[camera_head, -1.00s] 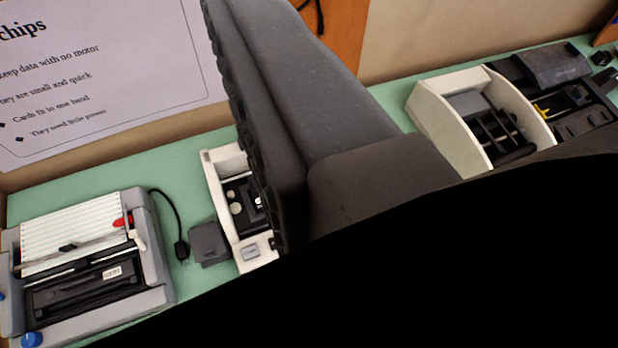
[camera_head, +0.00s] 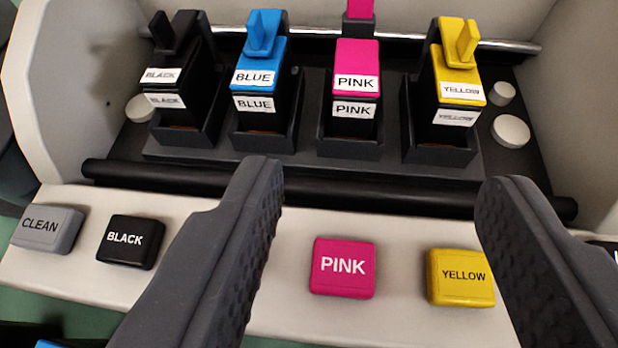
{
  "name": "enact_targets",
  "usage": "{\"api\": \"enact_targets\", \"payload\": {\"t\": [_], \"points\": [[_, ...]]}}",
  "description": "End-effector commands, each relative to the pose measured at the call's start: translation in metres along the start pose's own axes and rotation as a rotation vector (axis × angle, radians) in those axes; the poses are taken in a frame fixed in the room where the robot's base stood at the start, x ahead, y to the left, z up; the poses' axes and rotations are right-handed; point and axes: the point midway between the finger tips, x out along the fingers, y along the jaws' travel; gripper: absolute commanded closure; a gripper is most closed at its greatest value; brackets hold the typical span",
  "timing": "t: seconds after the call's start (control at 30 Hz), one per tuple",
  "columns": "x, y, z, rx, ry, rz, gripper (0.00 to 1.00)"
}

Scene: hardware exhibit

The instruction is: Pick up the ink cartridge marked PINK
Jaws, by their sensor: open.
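The ink cartridge marked PINK (camera_head: 356,62) has a pink top and a black body. It stands upright in its slot, third from the left in the row, with its upright tab cut off by the top of the picture. My gripper (camera_head: 385,185) is open and empty. Its two dark ridged fingers stand in front of the row, with the left tip below the BLUE cartridge and the right tip below and right of the YELLOW one. They are apart from the PINK cartridge.
The BLACK (camera_head: 177,65), BLUE (camera_head: 259,72) and YELLOW (camera_head: 458,72) cartridges stand in neighbouring slots. A dark roller (camera_head: 330,190) crosses in front. The white front panel carries a PINK button (camera_head: 343,267), a YELLOW button (camera_head: 460,277), a BLACK button (camera_head: 131,241) and a CLEAN button (camera_head: 46,230).

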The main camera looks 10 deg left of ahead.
Motion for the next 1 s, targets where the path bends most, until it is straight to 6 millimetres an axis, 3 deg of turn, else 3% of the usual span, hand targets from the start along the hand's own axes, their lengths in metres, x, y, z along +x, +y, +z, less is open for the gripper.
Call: {"api": "enact_targets", "payload": {"t": [0.17,0.6,1.0], "points": [[0.013,-0.003,0.010,0.015,0.004,-0.018,0.47],[0.077,-0.003,0.008,0.013,0.004,-0.014,0.47],[0.100,-0.005,0.007,0.014,0.003,-0.014,0.47]]}}
